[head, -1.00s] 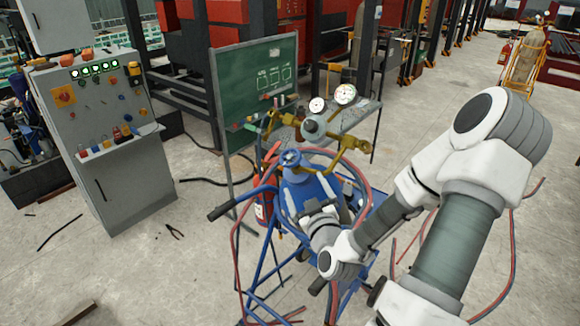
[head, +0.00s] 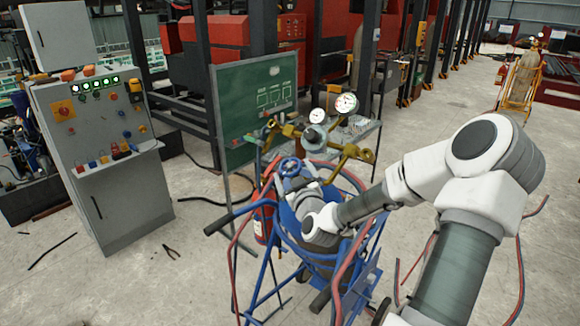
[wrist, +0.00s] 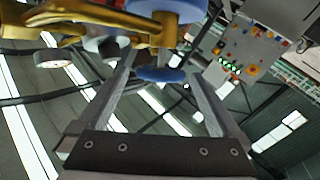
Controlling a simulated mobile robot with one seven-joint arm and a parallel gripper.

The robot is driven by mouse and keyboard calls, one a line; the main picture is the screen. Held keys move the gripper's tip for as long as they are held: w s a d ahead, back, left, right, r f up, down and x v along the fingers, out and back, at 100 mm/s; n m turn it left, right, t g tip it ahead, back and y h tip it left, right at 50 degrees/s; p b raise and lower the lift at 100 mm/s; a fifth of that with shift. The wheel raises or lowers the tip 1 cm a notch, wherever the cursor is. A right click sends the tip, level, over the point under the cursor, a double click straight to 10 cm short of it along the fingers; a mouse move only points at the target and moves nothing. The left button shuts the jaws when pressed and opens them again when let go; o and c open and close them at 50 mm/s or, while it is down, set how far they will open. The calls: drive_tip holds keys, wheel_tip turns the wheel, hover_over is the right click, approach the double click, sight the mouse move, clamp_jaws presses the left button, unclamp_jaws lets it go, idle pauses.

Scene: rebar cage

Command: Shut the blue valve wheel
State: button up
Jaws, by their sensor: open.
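The blue valve wheel (head: 291,167) sits on the brass valve fittings at the top of the blue gas cylinder, below the two gauges. In the wrist view the wheel (wrist: 160,75) shows nearly edge-on, between the fingertips of my gripper (wrist: 158,72). My gripper is open, with one finger on each side of the wheel in that picture. I cannot tell whether either finger touches it. In the head view my wrist hides most of the gripper, just below the wheel.
Brass fittings (wrist: 60,22) crowd the wheel. Red and blue hoses (head: 350,255) hang around the blue cart. A green board (head: 262,95) stands behind, a grey control cabinet (head: 105,200) to the left. A red extinguisher (head: 262,222) stands beside the cylinder.

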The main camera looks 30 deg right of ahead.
sight(292, 172)
drive_tip(key=shift+x, duration=1.85)
drive_tip(key=shift+c, duration=0.3)
drive_tip(key=c, duration=1.1)
drive_tip(key=shift+f, duration=0.1)
